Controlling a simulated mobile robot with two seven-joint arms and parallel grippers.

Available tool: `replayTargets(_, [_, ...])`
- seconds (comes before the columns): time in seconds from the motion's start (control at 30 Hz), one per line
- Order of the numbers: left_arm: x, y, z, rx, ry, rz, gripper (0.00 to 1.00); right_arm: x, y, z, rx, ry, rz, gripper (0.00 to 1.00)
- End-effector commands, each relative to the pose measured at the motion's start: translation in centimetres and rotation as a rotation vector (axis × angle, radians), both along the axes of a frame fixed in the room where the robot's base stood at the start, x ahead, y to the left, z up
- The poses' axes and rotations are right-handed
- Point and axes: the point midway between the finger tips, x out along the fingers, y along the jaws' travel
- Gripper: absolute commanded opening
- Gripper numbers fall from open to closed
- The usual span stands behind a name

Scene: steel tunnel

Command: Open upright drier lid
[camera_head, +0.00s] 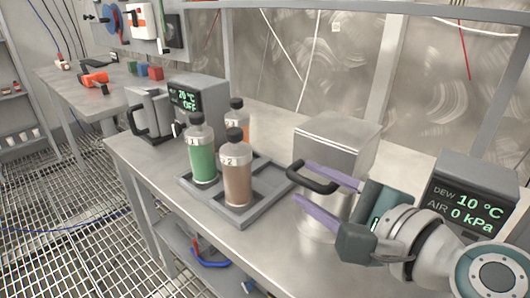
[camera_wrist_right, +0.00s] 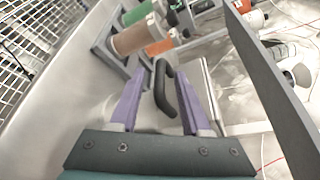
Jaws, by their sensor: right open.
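The upright drier is a steel canister (camera_head: 318,218) on the bench. Its square metal lid (camera_head: 340,135) sits on top and looks closed. A black loop handle (camera_head: 308,178) sticks out from the lid's front-left side. My right gripper (camera_head: 301,182) has its two purple fingers apart, one on each side of the handle. In the right wrist view the handle (camera_wrist_right: 164,88) lies between the open fingers, with gaps visible on both sides. A display box (camera_head: 468,205) reading DEW 10 °C and AIR 0 kPa stands to the right. My left gripper is not in view.
A grey tray (camera_head: 238,215) with green (camera_head: 202,155), brown (camera_head: 237,175) and orange bottles stands left of the drier. A unit reading 20 °C OFF (camera_head: 203,98) stands behind it. A grey upright (camera_head: 383,75) rises behind the drier. The bench front edge is mostly clear.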

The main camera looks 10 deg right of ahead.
Motion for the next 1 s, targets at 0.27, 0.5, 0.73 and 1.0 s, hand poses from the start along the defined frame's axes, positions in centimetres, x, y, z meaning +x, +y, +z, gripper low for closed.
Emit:
replayTargets(0.27, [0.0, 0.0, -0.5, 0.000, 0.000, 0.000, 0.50, 2.0, 0.7, -0.5, -0.001, 0.000, 0.000, 0.47])
replayTargets(0.5, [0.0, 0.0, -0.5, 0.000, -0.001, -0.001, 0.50, 2.0, 0.7, -0.5, -0.001, 0.000, 0.000, 0.46])
replayTargets(0.73, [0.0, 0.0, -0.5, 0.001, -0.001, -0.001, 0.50, 2.0, 0.7, -0.5, -0.001, 0.001, 0.001, 0.20])
replayTargets(1.0, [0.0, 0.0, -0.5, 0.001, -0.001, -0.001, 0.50, 1.9, 0.7, -0.7, -0.002, 0.004, 0.002, 0.00])
